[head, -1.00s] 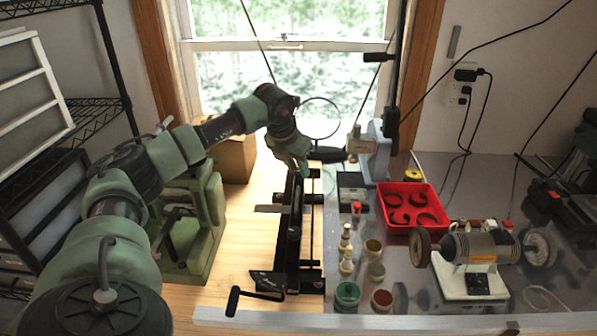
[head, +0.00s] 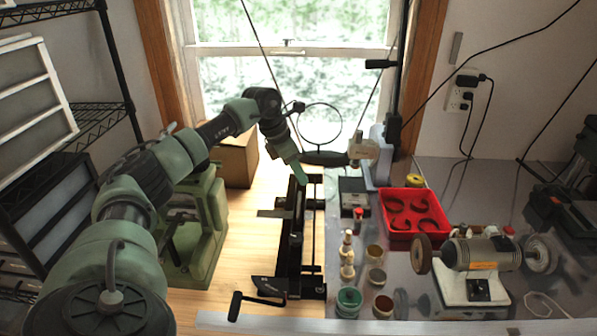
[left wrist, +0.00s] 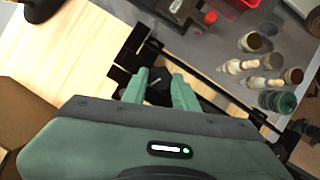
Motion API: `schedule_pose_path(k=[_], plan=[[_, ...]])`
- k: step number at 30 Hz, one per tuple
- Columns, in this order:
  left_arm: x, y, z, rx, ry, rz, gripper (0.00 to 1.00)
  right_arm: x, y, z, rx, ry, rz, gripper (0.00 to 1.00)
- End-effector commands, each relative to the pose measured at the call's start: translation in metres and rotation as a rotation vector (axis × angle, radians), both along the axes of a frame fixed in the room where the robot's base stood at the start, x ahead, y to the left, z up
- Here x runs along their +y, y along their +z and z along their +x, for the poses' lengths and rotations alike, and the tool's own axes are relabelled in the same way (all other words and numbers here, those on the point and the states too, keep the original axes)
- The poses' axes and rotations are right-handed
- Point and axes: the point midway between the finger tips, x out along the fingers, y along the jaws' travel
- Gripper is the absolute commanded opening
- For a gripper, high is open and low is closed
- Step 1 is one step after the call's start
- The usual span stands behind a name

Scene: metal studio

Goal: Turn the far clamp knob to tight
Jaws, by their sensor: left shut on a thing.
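My left gripper (head: 302,178) is at the far end of the black clamp frame (head: 292,235), pointing down. In the left wrist view the two green fingers (left wrist: 160,88) are on either side of the dark far clamp knob (left wrist: 158,84), shut on it. In the head view the gripper hides the knob. My right gripper is not in view.
A black crank handle (head: 234,305) sticks out at the frame's near end. A round magnifier (head: 320,104) stands behind the gripper. A red tray (head: 438,222), several small jars and a bench grinder (head: 480,252) are to the right. A green machine (head: 205,225) is to the left.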

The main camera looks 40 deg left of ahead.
Motion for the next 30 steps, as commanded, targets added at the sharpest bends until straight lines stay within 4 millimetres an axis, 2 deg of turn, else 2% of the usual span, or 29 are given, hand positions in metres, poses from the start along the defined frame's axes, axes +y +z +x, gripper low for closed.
schedule_pose_path(k=[12, 13, 15, 25, 30], plan=[[0.000, -0.001, 0.000, 0.002, -0.009, 0.001, 0.00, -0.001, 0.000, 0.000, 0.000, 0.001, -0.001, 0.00], [0.000, -0.001, 0.000, 0.002, -0.009, 0.001, 0.31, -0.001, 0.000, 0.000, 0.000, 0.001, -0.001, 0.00], [0.000, -0.001, 0.000, 0.002, -0.009, 0.001, 0.50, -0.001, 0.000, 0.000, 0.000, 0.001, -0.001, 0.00], [0.000, 0.001, 0.000, 0.001, -0.007, 0.001, 0.50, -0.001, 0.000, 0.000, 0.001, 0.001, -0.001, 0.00], [0.004, 0.018, -0.006, -0.004, -0.006, 0.002, 0.50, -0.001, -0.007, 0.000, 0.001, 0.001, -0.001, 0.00]])
